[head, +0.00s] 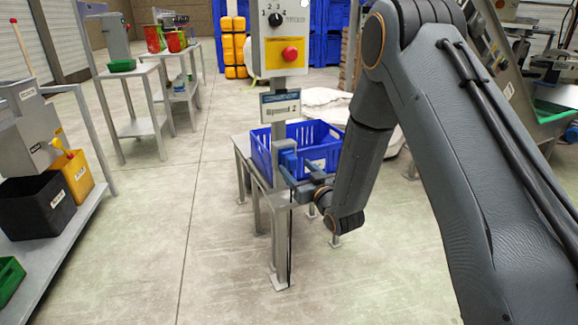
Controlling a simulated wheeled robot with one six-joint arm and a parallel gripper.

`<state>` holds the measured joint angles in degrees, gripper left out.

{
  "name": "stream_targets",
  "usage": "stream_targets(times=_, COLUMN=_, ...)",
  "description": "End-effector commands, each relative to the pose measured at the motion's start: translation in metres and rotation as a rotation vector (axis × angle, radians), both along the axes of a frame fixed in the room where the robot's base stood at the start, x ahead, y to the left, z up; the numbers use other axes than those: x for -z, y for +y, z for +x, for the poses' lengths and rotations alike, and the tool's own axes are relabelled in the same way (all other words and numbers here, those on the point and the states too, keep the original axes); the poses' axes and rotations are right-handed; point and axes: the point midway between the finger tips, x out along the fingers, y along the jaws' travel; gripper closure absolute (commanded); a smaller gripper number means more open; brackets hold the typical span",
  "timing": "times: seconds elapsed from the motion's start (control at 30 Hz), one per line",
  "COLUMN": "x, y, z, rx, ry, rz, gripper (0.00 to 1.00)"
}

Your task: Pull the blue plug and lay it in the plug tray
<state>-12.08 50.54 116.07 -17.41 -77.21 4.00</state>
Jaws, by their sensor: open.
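A blue block that looks like the blue plug (287,157) sits on the grey post, below a small labelled plate. My gripper (290,172) is at the post, right at the blue block, with its jaws open. The picture is too small to tell whether the fingers touch the block or stand around it. A dark cable (290,245) hangs down along the post below the gripper. No tray marked as the plug tray can be made out; a blue crate (322,136) stands on a low grey table behind the post, partly hidden by the post and my arm.
The post carries a control box (284,35) with a red button and a dial. A grey bench (75,225) at left holds a black bin (45,208) and a yellow bin (72,176). The floor between bench and post is clear. My arm hides much of the right side.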

Motion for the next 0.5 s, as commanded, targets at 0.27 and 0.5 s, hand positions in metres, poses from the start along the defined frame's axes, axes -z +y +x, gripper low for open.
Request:
stream_targets(times=0.27, x=0.001, y=0.016, z=0.028, rx=-0.001, ry=-0.001, rz=0.0, gripper=0.38)
stream_targets(times=0.5, x=0.0, y=0.021, z=0.038, rx=0.0, ry=0.0, rz=0.0, gripper=0.38)
